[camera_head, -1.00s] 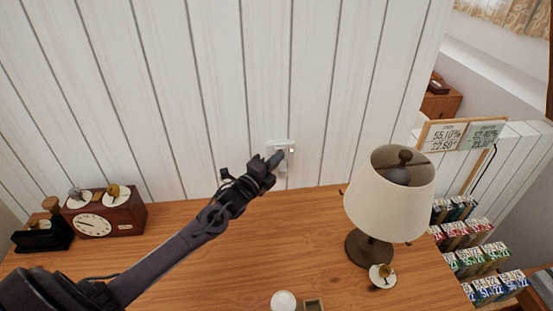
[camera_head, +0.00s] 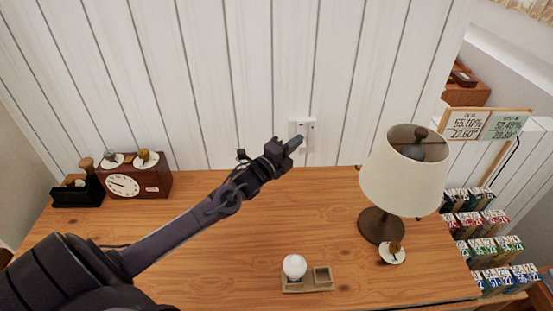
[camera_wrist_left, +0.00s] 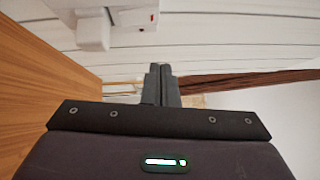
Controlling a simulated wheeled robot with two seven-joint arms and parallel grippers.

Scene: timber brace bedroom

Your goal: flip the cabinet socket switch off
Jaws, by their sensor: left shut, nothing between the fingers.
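The white socket (camera_head: 311,127) is on the white plank wall just above the back edge of the wooden cabinet top (camera_head: 250,240). It has a small red mark on its face. My left gripper (camera_head: 298,141) is shut and empty, its tips just in front of the socket's lower left in the head view, covering part of it. In the left wrist view the socket (camera_wrist_left: 120,18) is at the upper left, and the shut fingers (camera_wrist_left: 160,68) point away from it to its right. I cannot tell whether the fingers touch it. The right gripper is not in view.
A lamp (camera_head: 404,182) stands right of the socket, with a small ornament (camera_head: 392,254) in front. A tray (camera_head: 322,279) holding a white ball (camera_head: 294,267) is at the front. A brown clock (camera_head: 148,183) is at the left. The middle top is clear.

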